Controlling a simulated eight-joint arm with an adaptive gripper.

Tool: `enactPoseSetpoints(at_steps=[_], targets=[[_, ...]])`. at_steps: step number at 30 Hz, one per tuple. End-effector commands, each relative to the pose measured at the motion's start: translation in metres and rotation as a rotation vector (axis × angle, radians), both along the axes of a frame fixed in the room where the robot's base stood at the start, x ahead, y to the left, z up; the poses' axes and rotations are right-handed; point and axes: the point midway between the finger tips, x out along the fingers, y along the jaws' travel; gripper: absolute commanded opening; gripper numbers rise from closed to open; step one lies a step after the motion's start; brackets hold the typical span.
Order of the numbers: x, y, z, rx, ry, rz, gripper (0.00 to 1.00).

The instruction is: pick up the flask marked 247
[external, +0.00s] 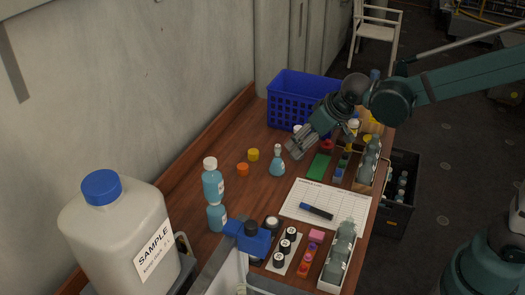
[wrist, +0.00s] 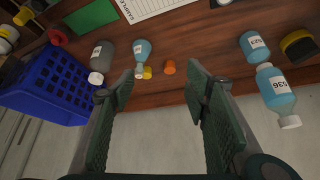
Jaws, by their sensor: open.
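A small conical flask of blue liquid (external: 278,165) stands on the wooden bench in the external view. It also shows in the wrist view (wrist: 142,52), beyond my fingertips and slightly left of centre. Its label is too small to read, so I cannot confirm the 247. My gripper (external: 296,150) is just right of the flask's neck in the external view, above the bench and apart from it. In the wrist view the fingers (wrist: 160,88) are spread with nothing between them.
Yellow (external: 253,154) and orange (external: 242,169) caps lie left of the flask. A blue basket (external: 290,98) stands behind my gripper. A grey bottle (wrist: 103,54) is beside the flask. Blue bottles (external: 212,185) stand at the bench's left. A paper sheet (external: 330,205) lies in front.

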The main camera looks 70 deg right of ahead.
Motion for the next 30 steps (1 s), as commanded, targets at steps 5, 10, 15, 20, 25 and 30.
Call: enactPoseSetpoints(at_steps=[5,10,15,20,25,30], targets=[[0.027,-0.020,-0.021,0.003,0.007,-0.042,0.47],[0.052,-0.039,-0.042,0.002,0.012,-0.081,0.47],[0.074,-0.059,-0.065,0.004,0.017,-0.121,0.47],[0.094,-0.077,-0.089,0.005,0.021,-0.158,0.47],[0.111,-0.096,-0.112,0.006,0.025,-0.193,0.47],[0.120,-0.105,-0.127,0.005,0.027,-0.213,0.47]])
